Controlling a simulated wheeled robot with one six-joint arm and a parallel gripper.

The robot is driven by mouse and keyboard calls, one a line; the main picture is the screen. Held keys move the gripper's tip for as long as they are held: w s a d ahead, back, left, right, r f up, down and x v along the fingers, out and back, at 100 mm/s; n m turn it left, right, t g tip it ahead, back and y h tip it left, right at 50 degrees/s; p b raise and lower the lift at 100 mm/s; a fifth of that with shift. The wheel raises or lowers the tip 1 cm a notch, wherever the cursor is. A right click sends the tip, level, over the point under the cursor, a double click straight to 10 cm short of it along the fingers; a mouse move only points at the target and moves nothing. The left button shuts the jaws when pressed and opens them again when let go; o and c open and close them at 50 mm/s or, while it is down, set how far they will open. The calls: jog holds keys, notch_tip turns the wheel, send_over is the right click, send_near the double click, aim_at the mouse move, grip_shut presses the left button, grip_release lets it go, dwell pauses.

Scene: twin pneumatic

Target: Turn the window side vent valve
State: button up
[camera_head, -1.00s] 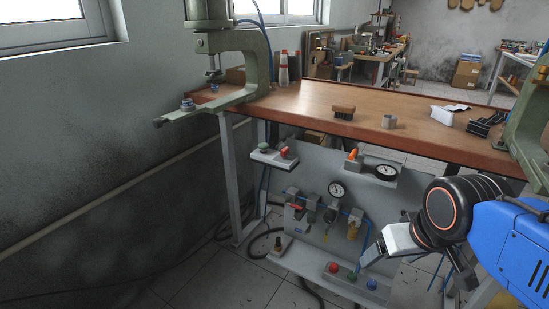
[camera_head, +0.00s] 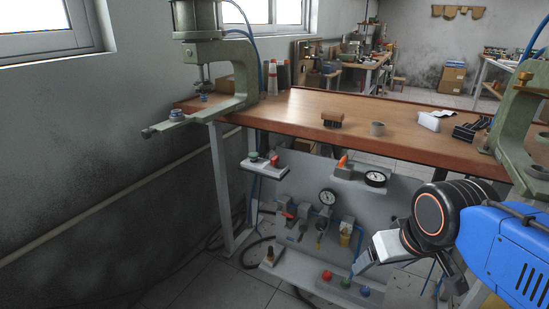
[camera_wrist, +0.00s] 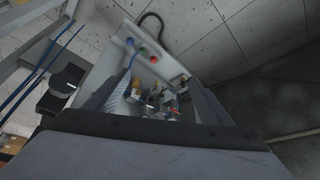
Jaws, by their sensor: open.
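A grey pneumatic panel (camera_head: 390,200) stands under the bench. At its window side, the left, a small shelf carries a red-topped part (camera_head: 275,160) and a green-topped part (camera_head: 252,156). A fitting with a red handle (camera_head: 289,214) sits lower on the panel, left of a gauge (camera_head: 327,197). I cannot tell which of these is the window side vent valve. My gripper (camera_head: 410,275) is open and empty, in front of the panel's lower right. In the wrist view, my gripper (camera_wrist: 150,100) frames the panel's small fittings (camera_wrist: 165,98), well beyond the fingers.
The wooden bench (camera_head: 260,119) overhangs the panel. A green press (camera_head: 240,75) stands at its left end, another (camera_head: 520,130) at the right. An orange-handled valve (camera_head: 342,162) is on the upper right shelf. Red, green and blue buttons (camera_head: 345,283) are low. The floor left is clear.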

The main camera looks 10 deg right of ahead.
jog(key=shift+w+r, duration=0.1)
jog(key=shift+r, duration=0.05)
jog(key=c, duration=0.5)
jog(key=w+a+r+n, duration=0.1)
jog(key=w+r, duration=0.4)
jog(key=w+a+r+n+y, duration=0.1)
jog(key=w+a+r+n, duration=0.1)
jog(key=w+r, duration=0.3)
jog(key=w+a+r+n+g, duration=0.1)
jog(key=w+a+r+n, duration=0.1)
jog(key=w+r, duration=0.3)
jog(key=shift+w+a+r+y, duration=0.15)
jog(key=shift+w+y, duration=0.05)
jog(key=shift+w, duration=0.15)
jog(key=shift+w+a+r+y, duration=0.1)
jog(key=shift+w+r+y, duration=0.1)
jog(key=shift+w, duration=0.15)
jog(key=shift+c, duration=0.7)
jog(key=n+g+y, duration=0.1)
jog(key=n+y, duration=0.1)
jog(key=n, duration=0.4)
send_near(275, 157)
jog(key=x, duration=0.8)
jog(key=shift+f, duration=0.1)
jog(key=c, duration=1.1)
